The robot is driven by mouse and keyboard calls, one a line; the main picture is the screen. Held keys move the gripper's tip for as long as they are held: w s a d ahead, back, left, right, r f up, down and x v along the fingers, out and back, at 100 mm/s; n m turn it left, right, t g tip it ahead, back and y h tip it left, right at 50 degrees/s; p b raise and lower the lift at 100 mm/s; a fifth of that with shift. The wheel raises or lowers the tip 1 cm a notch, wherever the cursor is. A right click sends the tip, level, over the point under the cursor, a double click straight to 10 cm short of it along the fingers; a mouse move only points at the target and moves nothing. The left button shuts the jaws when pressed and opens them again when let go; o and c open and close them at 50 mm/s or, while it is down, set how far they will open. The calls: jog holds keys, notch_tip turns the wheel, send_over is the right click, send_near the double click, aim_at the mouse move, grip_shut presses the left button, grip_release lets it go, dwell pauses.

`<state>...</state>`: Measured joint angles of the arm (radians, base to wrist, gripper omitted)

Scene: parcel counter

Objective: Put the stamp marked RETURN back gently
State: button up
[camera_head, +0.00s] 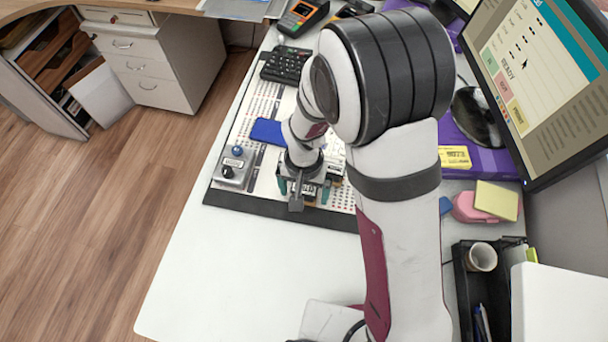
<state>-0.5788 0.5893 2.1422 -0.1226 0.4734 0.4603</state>
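My gripper (304,190) points down over the patterned counter mat (262,205), near its front edge. Its two teal fingertips are apart, with a small dark block (302,189) bearing a pale label between them. I cannot tell whether the fingers touch the block, and its label is too small to read. Left of it, a grey holder (233,166) carries a blue knob (237,150) and a black knob (227,172). No RETURN marking can be read. My arm hides much of the mat's right side.
A blue pad (268,132) lies on the mat behind the gripper. A black keypad (286,65) and a card terminal (302,17) stand at the back. A monitor (545,80), sticky notes (496,200) and a black organizer (462,290) are on the right.

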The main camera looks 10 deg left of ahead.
notch_tip(320, 180, up, 14)
jog(key=s+d+r+m+y, duration=0.1)
jog(key=s+d+r+m, duration=0.1)
jog(key=s+d, duration=0.5)
jog(key=s+d+r+m, duration=0.3)
jog(key=s+d, duration=0.4)
jog(key=s, duration=0.1)
jog(key=shift+d+r+m+y, duration=0.25)
jog(key=shift+d+m+y, duration=0.05)
jog(key=shift+d+y, duration=0.1)
